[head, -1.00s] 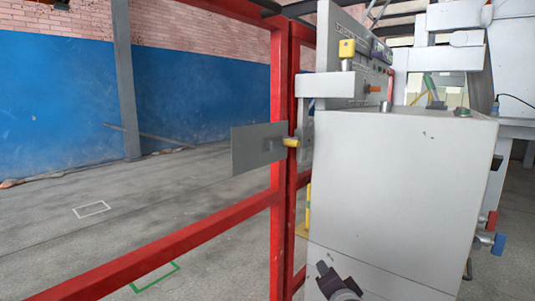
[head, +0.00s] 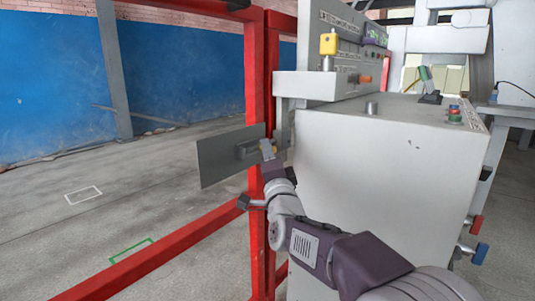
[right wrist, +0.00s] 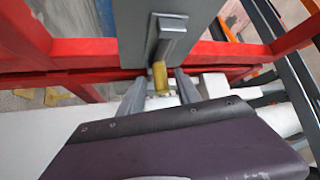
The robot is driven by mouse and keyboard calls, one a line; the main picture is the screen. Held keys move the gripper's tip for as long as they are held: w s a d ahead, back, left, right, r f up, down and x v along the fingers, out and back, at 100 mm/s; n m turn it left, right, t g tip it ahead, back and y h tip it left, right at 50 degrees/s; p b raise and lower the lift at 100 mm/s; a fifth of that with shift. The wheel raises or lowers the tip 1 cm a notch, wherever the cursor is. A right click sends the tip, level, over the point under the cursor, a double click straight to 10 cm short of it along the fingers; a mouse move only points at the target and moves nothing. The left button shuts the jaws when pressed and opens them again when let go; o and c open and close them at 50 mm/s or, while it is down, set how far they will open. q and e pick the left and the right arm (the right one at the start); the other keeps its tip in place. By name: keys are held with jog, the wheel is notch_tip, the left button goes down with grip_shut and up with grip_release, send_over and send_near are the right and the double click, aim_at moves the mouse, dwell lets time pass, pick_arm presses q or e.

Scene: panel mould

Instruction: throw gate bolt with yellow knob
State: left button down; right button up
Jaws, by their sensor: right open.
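The gate bolt's yellow knob (right wrist: 160,78) shows in the right wrist view, at the near end of a grey bolt bar (right wrist: 174,38) on a grey plate. In the head view the plate (head: 222,160) sits at the red gate post, and the knob is mostly hidden by my gripper. My right gripper (head: 268,150) reaches up to the bolt. In the right wrist view its two fingers (right wrist: 160,92) are apart, one on each side of the knob's near end. Whether they touch it I cannot tell. My left gripper is out of view.
The red gate frame (head: 257,90) stands left of a pale cabinet (head: 385,160). Another yellow knob (head: 328,44) stands on a post on the cabinet's upper ledge. Red (head: 476,225) and blue (head: 480,253) handles stick out at the cabinet's right. Open floor lies beyond the gate.

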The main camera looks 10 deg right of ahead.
jog(key=shift+x, duration=1.2)
grip_shut()
dwell(0.5)
